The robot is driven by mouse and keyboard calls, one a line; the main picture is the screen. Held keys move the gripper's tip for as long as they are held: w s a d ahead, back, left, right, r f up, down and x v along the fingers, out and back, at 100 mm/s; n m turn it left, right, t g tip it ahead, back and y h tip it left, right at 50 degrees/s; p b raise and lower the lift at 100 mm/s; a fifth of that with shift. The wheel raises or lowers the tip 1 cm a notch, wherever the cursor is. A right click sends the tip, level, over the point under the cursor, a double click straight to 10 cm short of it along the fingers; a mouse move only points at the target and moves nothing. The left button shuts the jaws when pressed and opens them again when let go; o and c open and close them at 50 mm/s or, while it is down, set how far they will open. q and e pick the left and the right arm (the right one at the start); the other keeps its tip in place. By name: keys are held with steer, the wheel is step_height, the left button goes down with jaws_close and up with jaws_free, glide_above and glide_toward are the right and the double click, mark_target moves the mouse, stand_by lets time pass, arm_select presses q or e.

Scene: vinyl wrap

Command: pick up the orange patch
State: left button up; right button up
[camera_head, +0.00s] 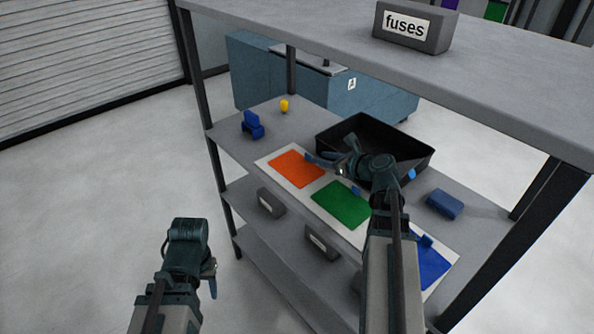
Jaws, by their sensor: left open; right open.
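The orange patch (297,168) lies flat at the left end of a white sheet (268,153) on the shelf. A green patch (341,205) lies in the middle of the sheet, and a blue patch (431,268) lies at its right end, partly hidden by my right arm. My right gripper (322,163) is open at the right edge of the orange patch; whether it touches the patch I cannot tell. My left gripper (212,277) is open and empty, low in front of the shelf and away from the patches.
A black tray (430,155) stands behind the sheet. Blue objects sit at the left (252,125) and right (444,204), with a small yellow piece (284,106) at the back. The upper shelf (330,30) with a fuses box (414,28) overhangs the rear.

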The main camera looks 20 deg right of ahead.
mark_target(309, 156)
steer(key=shift+w+a, duration=0.1)
steer(key=shift+w, duration=0.15)
steer(key=b+x, duration=0.2)
steer(key=x, duration=0.3)
steer(key=shift+w+a+f, duration=0.1)
steer(key=shift+w+f, duration=0.05)
steer(key=shift+f, duration=0.05)
steer(key=shift+r, duration=0.1)
jaws_close()
